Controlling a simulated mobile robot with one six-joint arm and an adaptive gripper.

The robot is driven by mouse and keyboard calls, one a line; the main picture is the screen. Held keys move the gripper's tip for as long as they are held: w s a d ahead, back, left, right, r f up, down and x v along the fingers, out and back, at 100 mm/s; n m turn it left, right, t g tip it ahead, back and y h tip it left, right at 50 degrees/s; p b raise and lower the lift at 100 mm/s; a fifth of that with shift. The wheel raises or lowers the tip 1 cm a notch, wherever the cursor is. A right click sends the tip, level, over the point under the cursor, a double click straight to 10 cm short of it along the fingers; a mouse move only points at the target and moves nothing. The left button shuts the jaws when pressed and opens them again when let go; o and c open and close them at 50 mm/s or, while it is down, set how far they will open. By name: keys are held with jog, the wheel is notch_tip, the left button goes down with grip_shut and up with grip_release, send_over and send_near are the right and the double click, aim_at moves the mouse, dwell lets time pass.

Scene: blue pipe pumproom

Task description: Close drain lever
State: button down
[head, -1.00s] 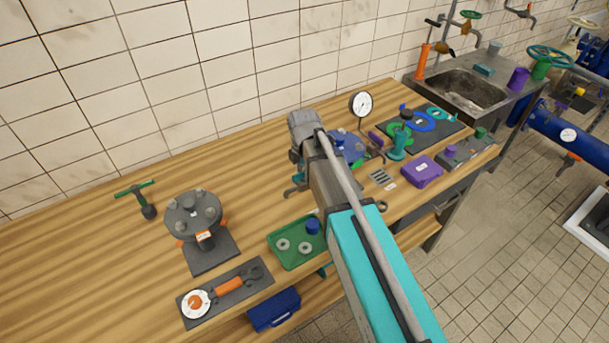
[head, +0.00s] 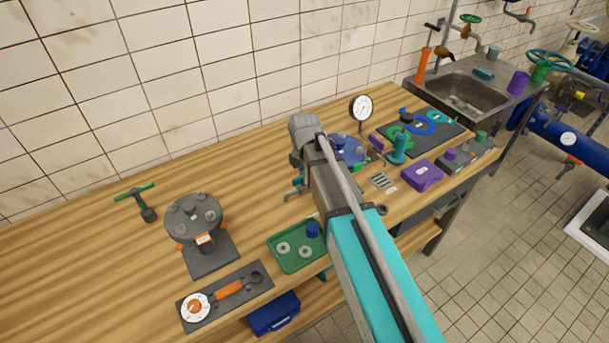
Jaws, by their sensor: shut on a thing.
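My gripper (head: 296,188) is low over the middle of the wooden bench, at the end of my grey wrist. Only a small part of its fingers shows at the left of the wrist. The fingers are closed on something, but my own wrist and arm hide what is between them. A blue round flanged fitting (head: 347,149) stands just right of the wrist, partly covered by it. I cannot make out the drain lever in the head view; it may be behind my arm.
A green tray (head: 287,265) with rings lies near the bench's front edge. A grey flanged fitting (head: 193,214) stands at left. A dial gauge (head: 361,107), a teal fitting (head: 399,149) and a purple box (head: 422,176) stand at right. A sink (head: 466,92) is beyond. The back left bench is clear.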

jog(key=shift+w+m, duration=0.1)
jog(key=shift+m, duration=0.3)
jog(key=m, duration=0.3)
jog(key=shift+m, duration=0.3)
jog(key=m, duration=0.4)
jog(key=shift+a, duration=0.1)
jog(key=m, duration=0.5)
jog(key=shift+w, duration=0.1)
jog(key=m, duration=0.4)
jog(key=shift+m, duration=0.4)
jog(key=c, duration=0.7)
grip_release()
